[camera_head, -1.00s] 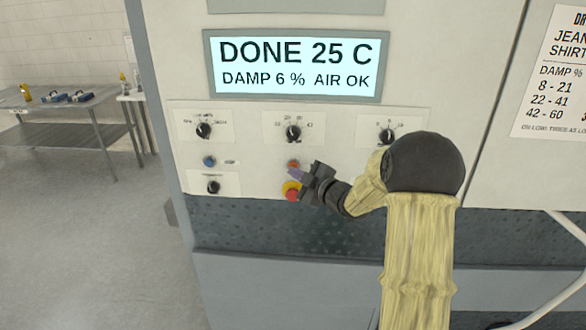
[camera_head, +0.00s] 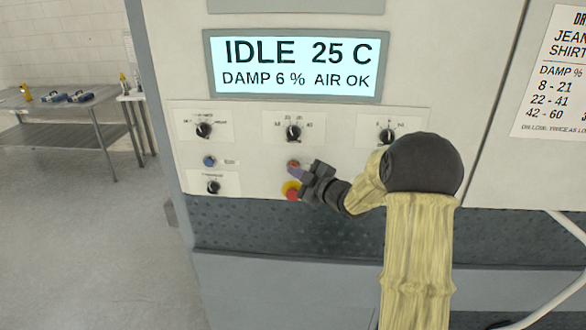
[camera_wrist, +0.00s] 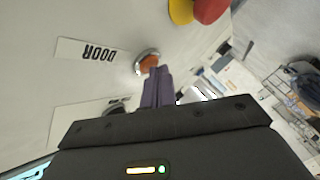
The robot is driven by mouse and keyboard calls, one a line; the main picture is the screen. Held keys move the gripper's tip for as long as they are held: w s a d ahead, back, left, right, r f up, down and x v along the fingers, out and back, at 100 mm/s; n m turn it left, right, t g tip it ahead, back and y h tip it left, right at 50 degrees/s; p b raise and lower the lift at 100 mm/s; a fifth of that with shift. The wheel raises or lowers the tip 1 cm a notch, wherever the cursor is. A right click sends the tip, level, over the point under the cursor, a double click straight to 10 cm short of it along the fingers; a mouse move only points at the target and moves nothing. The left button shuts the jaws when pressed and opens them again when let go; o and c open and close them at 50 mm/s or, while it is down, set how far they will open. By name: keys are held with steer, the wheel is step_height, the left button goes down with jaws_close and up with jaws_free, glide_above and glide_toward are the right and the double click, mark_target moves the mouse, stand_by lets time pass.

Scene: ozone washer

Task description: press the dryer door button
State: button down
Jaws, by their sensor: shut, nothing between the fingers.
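The dryer door button is a small orange button with a metal ring (camera_wrist: 147,60), beside a label reading DOOR (camera_wrist: 88,51) in the wrist view. In the head view the orange button (camera_head: 293,164) sits on the panel, above the red knob. My gripper (camera_head: 298,172) is shut and empty, its purple fingers pointing at the button. In the wrist view the fingertips (camera_wrist: 158,70) overlap the button's lower edge; I cannot tell if they touch it. The display (camera_head: 295,66) reads IDLE 25 C, DAMP 6 %, AIR OK.
A red knob on a yellow base (camera_head: 292,191) is just below my gripper. Black dials (camera_head: 293,133) and a blue button (camera_head: 209,161) share the panel. A paper chart (camera_head: 555,75) hangs at right. A metal table (camera_head: 70,105) stands at far left, with open floor before it.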

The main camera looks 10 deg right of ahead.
steer(key=shift+s+a+b, duration=0.3)
steer(key=shift+s+b, duration=0.25)
steer(key=shift+s, duration=0.25)
steer(key=shift+s, duration=0.1)
steer(key=s+b, duration=0.1)
steer(key=s+a, duration=0.1)
steer(key=s, duration=0.1)
steer(key=s+b, duration=0.1)
steer(key=shift+s+a+b, duration=0.25)
steer(key=shift+s+b, duration=0.05)
stand_by(0.4)
steer(key=s+d+f+m+g+h, duration=0.2)
steer(key=s+f+m+g+h, duration=0.3)
steer(key=s+f+m+h, duration=0.3)
steer(key=s+a+f+m+g, duration=0.1)
steer(key=s+f+m+g, duration=0.2)
steer(key=s, duration=0.6)
steer(key=s+a+f+m+g, duration=0.1)
steer(key=s+f+m+g, duration=0.3)
steer(key=s, duration=0.6)
steer(key=shift+s+a+f+g, duration=0.15)
steer(key=shift+a+f+g, duration=0.1)
steer(key=shift+g, duration=0.05)
